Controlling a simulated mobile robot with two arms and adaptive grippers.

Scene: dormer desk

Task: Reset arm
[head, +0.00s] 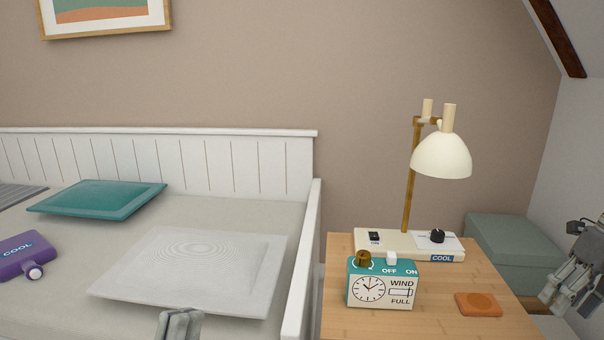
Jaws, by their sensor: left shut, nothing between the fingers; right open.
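My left gripper (180,318) shows only by its grey fingertips at the bottom edge of the head view. They are together and hold nothing, in front of the white cushion on the daybed. Its arm is out of the frame.
A teal and white clock box (383,285) stands on the desk before a cream lamp (441,156) with its switch base (394,244). A green box (512,250) is behind. The daybed's white end rail (303,262) borders the desk. A purple object (28,254) lies at left.

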